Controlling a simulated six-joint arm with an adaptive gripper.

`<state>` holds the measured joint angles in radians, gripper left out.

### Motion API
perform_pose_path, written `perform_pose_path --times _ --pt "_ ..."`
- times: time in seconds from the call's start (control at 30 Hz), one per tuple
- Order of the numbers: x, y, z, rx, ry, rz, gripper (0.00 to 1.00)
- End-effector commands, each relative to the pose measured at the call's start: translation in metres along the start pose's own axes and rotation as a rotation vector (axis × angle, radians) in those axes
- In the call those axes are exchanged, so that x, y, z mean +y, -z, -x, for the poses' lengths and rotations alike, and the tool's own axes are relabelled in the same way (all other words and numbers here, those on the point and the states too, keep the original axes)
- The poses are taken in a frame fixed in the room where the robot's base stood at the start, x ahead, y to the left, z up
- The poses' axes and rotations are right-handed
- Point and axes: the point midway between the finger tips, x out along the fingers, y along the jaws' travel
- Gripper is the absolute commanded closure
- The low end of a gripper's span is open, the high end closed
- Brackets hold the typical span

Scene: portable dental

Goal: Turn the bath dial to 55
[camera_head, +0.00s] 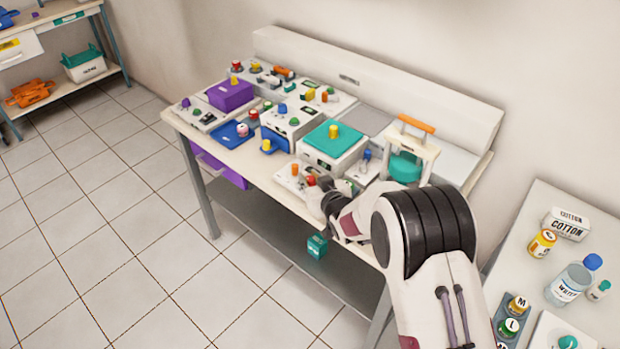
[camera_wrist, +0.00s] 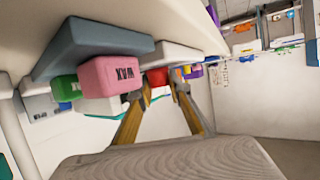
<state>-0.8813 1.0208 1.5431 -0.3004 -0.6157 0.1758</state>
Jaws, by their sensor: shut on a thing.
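The bath appears to be the white box with a teal lid and a yellow knob (camera_head: 333,143). In front of it is a low white panel (camera_head: 287,182) with an orange knob (camera_head: 294,169) and a red knob (camera_head: 311,180). My gripper (camera_head: 322,188) is at the red knob, at the front edge of the bench. In the wrist view my gripper's fingers (camera_wrist: 164,80) are closed on the red knob (camera_wrist: 158,76), which shows partly between the tips. The fingers hide part of the knob, and no scale or number on it is readable.
A pink block marked WAX (camera_wrist: 112,74) and a green block (camera_wrist: 65,88) are close left of the fingers in the wrist view. A white frame with an orange handle (camera_head: 416,124) stands right of the bath. A teal cube (camera_head: 317,245) shows below the bench edge.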

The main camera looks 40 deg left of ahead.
Motion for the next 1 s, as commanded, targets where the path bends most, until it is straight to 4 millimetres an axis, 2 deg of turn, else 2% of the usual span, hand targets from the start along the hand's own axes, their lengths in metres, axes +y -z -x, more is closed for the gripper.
perform_pose_path --times 0.47,1.0 --pt "0.0001 -0.0007 0.0001 -0.001 0.052 0.022 1.0" --pt "0.0004 -0.0006 0.0001 0.0 0.203 0.085 1.0"
